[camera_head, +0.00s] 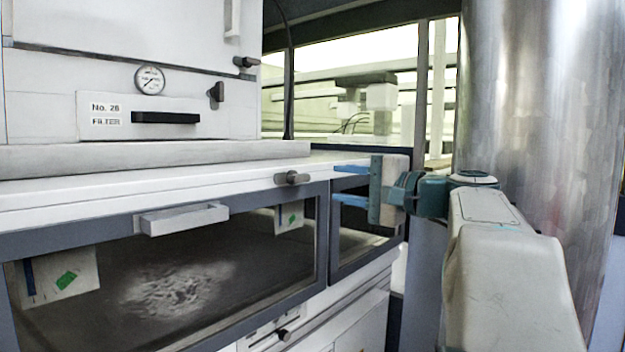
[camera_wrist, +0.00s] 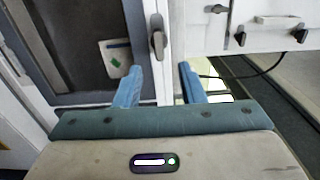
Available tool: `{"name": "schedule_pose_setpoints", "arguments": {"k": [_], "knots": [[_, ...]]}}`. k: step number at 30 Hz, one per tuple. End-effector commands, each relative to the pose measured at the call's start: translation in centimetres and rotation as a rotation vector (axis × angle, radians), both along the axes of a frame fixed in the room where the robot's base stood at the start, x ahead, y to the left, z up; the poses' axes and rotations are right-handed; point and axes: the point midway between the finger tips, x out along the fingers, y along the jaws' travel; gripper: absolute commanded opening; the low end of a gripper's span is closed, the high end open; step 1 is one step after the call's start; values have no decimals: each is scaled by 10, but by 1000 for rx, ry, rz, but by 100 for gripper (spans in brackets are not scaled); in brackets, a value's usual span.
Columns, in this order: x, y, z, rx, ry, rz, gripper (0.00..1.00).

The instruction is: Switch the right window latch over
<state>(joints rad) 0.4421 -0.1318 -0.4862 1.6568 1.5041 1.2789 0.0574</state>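The right window latch (camera_head: 292,178) is a small grey lever on the white rail at the window's upper edge, lying about level with its tip to the right in the head view. In the wrist view a grey latch (camera_wrist: 157,40) lies on a white frame bar, ahead of and between the fingers. My gripper (camera_head: 336,184) has its two blue fingers one above the other, pointing left. It is open and empty, to the right of the latch and apart from it. The wrist view also shows the open fingers (camera_wrist: 160,68).
The dark window (camera_head: 180,275) has a pale bar handle (camera_head: 183,219) at its upper edge. Above stand a filter panel with a black handle (camera_head: 165,118), a gauge (camera_head: 150,80) and a dark knob (camera_head: 216,92). A metal column (camera_head: 530,110) stands at right.

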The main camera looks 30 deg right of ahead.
Motion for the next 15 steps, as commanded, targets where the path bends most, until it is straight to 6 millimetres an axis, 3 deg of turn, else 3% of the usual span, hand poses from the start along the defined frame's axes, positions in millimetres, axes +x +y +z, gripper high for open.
{"name": "schedule_pose_setpoints", "arguments": {"k": [6, 15], "knots": [[-25, -8, 1, -1, 0, 1, 36], [-30, -9, 0, -1, 1, 1, 36]]}}
